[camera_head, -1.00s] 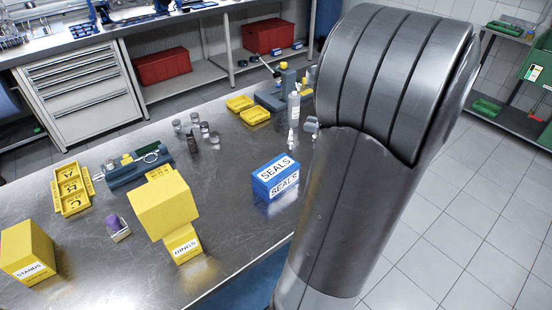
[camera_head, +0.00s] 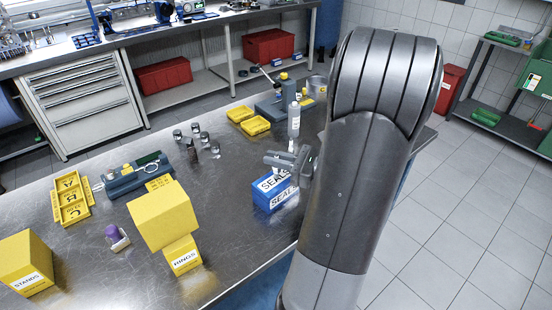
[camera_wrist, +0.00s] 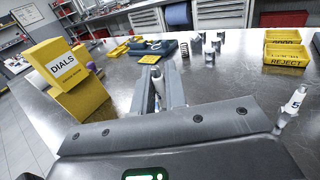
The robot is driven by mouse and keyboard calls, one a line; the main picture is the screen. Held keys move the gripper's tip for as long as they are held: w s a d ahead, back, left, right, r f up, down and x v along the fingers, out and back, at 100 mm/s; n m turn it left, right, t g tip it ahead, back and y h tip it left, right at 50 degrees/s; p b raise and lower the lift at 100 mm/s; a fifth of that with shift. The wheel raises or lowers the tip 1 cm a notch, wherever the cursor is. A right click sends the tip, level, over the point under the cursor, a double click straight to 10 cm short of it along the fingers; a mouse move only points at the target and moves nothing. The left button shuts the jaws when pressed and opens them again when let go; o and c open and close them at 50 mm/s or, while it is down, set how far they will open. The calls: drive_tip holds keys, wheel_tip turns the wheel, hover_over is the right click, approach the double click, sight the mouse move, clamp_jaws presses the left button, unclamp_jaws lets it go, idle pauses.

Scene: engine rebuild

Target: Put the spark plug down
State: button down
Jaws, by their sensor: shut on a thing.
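My gripper (camera_wrist: 158,84) is shut on the spark plug (camera_wrist: 158,80), a pale slim piece standing between the two fingers in the wrist view. In the head view my gripper (camera_head: 272,159) is held over the steel bench, close to the blue SEALS box (camera_head: 268,195) and partly in front of it. The plug is not clear in that view, and its lower end is hidden by the fingers in the wrist view.
A white bottle (camera_head: 294,120) stands just behind my gripper. Yellow trays (camera_head: 254,125), small metal parts (camera_head: 196,130), a blue-grey fixture (camera_head: 125,183) and yellow boxes (camera_head: 162,213) stand on the bench. Bare steel (camera_head: 225,205) lies left of the SEALS box.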

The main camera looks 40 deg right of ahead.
drive_tip(key=shift+f, duration=0.15)
drive_tip(key=c, duration=1.5)
unclamp_jaws()
drive_tip(key=shift+o, duration=0.2)
drive_tip(key=v, duration=1.2)
drive_tip(key=w+a+r+n+g, duration=0.2)
drive_tip(key=a+n+g, duration=1.1)
drive_tip(key=a, duration=0.8)
drive_tip(key=s+a+r+n+t+h, duration=0.1)
drive_tip(key=a+n+h, duration=0.3)
drive_tip(key=n, duration=0.4)
drive_tip(key=s+a+r+n+t+h, duration=0.2)
drive_tip(key=a+r+n+h, duration=0.2)
drive_tip(key=n, duration=0.4)
drive_tip(key=shift+a+r+n+h, duration=0.15)
drive_tip(key=shift+r+n+h, duration=0.2)
drive_tip(key=shift+h, duration=0.45)
